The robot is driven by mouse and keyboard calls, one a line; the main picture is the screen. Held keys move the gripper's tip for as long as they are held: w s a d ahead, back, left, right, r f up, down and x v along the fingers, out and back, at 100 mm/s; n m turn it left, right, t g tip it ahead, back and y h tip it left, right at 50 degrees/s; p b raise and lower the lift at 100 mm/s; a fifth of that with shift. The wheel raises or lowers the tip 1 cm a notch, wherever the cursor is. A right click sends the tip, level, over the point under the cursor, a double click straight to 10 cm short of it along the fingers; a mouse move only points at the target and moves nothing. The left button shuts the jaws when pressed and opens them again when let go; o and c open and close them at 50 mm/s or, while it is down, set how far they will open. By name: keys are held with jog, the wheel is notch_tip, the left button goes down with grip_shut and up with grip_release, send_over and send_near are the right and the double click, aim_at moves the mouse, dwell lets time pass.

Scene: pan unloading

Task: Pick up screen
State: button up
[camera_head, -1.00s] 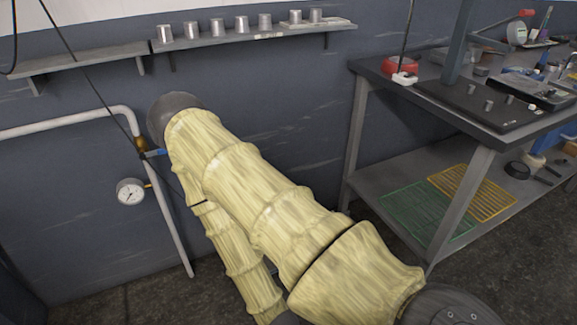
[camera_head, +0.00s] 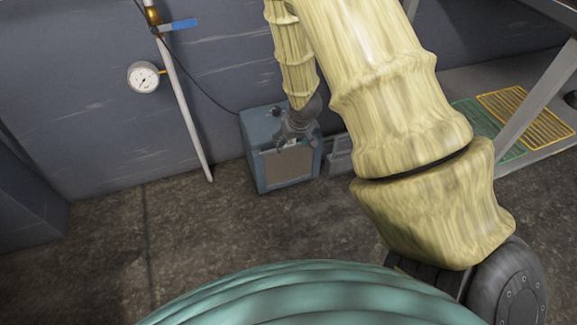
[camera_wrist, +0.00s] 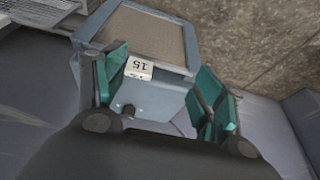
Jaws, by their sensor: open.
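No object is clearly marked as the screen. A blue-grey box (camera_head: 283,150) with a tan front panel (camera_head: 287,165) stands on the floor by the wall. Its panel also shows in the wrist view (camera_wrist: 150,32). A green wire grid (camera_head: 485,124) and a yellow wire grid (camera_head: 530,115) lie on the lower shelf at right. My gripper (camera_head: 294,138) points down at the box's top.
A grey wire basket (camera_head: 340,155) stands right of the box. The shelf's slanted leg (camera_head: 535,98) is at right. The floor (camera_head: 225,215) in front is mostly clear.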

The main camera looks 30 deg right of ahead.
jog(key=w+d+r+b, duration=0.1)
jog(key=w+d+r, duration=0.1)
jog(key=w+d, duration=0.1)
jog(key=shift+h, duration=0.3)
jog(key=shift+w+b+x, duration=0.2)
jog(key=shift+b+x, duration=1.15)
jog(key=shift+x, duration=1.2)
jog(key=shift+w+b+x, duration=0.2)
jog(key=shift+b+x, duration=1.15)
jog(key=shift+x, duration=1.25)
jog(key=shift+r, duration=0.15)
jog(key=c, duration=1.1)
